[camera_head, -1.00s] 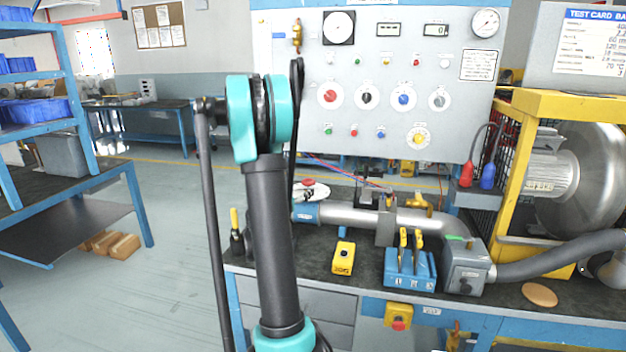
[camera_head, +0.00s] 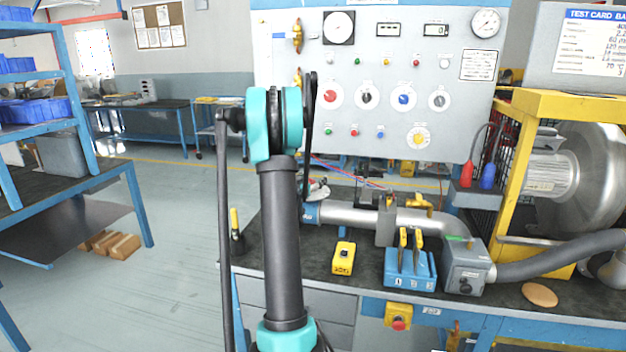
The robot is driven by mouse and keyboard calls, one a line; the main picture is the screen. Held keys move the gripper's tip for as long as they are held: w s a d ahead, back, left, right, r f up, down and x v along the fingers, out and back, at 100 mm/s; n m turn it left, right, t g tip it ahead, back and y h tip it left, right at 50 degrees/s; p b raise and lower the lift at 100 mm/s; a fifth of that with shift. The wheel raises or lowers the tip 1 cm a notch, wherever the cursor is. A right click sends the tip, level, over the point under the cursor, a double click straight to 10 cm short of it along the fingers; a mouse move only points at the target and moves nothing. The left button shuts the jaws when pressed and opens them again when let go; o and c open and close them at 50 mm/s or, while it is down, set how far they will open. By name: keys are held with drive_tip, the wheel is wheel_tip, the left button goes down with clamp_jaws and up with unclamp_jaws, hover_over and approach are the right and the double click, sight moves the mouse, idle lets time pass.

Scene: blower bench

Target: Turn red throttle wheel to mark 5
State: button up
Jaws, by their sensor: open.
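A red-centred knob (camera_head: 330,95) with a white dial sits on the grey upright panel, just right of my arm's elbow. Its marks are too small to read. Behind my arm, at the left end of the metal pipe (camera_head: 345,215), a pale disc (camera_head: 319,191) shows only in part. The red part seen on that disc earlier is now hidden by my arm, so I cannot tell its setting. My gripper is not visible; my upper arm and elbow cover the area where the forearm reaches toward the bench.
The panel (camera_head: 350,150) carries more knobs, gauges and a yellow knob (camera_head: 418,138). On the bench are a yellow box (camera_head: 342,258), a blue block with yellow-handled levers (camera_head: 410,268) and a round tan disc (camera_head: 539,294). A yellow-framed blower (camera_head: 560,175) stands right.

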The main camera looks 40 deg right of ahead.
drive_tip(key=c, duration=1.3)
drive_tip(key=shift+c, duration=0.4)
